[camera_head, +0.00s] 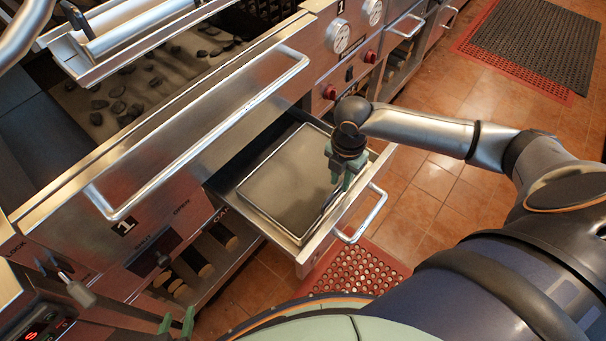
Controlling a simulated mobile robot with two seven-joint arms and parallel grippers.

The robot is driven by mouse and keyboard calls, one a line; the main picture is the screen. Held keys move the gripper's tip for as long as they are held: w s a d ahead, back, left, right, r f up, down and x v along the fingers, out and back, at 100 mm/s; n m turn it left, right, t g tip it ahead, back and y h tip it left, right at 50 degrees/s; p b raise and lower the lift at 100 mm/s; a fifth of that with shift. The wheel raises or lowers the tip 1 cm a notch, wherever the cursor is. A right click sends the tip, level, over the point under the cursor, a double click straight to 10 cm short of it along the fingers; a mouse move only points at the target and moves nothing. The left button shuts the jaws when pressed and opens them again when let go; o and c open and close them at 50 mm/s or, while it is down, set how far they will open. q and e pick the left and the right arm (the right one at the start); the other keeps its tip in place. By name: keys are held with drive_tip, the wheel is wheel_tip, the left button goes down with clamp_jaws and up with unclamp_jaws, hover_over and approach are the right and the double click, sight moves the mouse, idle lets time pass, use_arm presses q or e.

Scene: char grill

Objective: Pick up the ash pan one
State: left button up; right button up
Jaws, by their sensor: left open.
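The ash pan (288,180) is a shallow grey rectangular tray with a raised rim, lying in a pulled-out drawer (229,184) below the grill. My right gripper (341,181) reaches in from the right and points down at the pan's right edge. Its green fingers are at or over the rim there. Whether they touch or close on the rim is hidden by the wrist. My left gripper (177,322) shows only as two green fingertips at the bottom edge. They are apart and empty, well away from the pan.
The drawer's bar handle (364,222) sticks out at its front right. A long grill handle (205,137) runs above the pan's left side. A perforated red mat (356,272) lies on the tiled floor. Dark coals (117,106) lie inside the grill.

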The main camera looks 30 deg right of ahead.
sight(337, 197)
wheel_tip(337, 197, down, 8)
drive_tip(key=shift+f+b, duration=0.25)
drive_tip(key=shift+b, duration=0.4)
clamp_jaws()
drive_tip(key=shift+w+r, duration=0.1)
drive_tip(key=shift+r, duration=0.05)
idle(1.0)
